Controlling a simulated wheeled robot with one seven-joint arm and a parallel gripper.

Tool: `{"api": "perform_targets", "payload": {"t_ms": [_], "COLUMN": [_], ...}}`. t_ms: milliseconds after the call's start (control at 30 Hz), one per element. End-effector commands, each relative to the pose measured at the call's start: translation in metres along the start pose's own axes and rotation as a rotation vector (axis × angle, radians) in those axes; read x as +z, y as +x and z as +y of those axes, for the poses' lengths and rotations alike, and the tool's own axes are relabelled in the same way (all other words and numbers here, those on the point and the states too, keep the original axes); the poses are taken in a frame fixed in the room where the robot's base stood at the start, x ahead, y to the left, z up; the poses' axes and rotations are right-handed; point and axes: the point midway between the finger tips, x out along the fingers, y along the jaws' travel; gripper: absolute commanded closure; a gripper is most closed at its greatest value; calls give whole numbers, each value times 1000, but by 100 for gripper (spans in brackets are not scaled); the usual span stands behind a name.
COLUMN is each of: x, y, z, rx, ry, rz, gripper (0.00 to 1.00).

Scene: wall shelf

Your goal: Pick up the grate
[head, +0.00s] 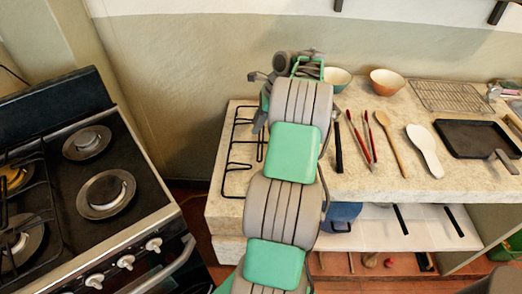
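A black wire grate (236,165) lies flat on the left end of the pale stone counter. Its left part shows, and my arm covers its right side. My gripper (260,100) is at the far end of my arm, near the grate's back right part. My arm's own links partly hide the gripper. I cannot tell whether its fingers are apart or touch the grate.
The stove (75,180) stands left, with burners and another black grate (35,205). Right of my arm the counter (375,183) holds two bowls, several utensils, a wire rack (448,96) and a black pan (478,138). A lower shelf (370,232) holds a blue pot (343,213).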

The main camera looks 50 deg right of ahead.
Motion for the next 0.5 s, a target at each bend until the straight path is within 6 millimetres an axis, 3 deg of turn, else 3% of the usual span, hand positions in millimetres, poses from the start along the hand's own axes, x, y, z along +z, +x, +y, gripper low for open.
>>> {"api": "perform_targets", "payload": {"t_ms": [33, 100, 500], "x": [-14, -21, -22], "y": [4, 10, 73], "z": [-3, -4, 0], "rx": [-1, -1, -2], "ry": [45, 79, 83], "rz": [-5, -8, -8], "gripper": [68, 68, 68]}}
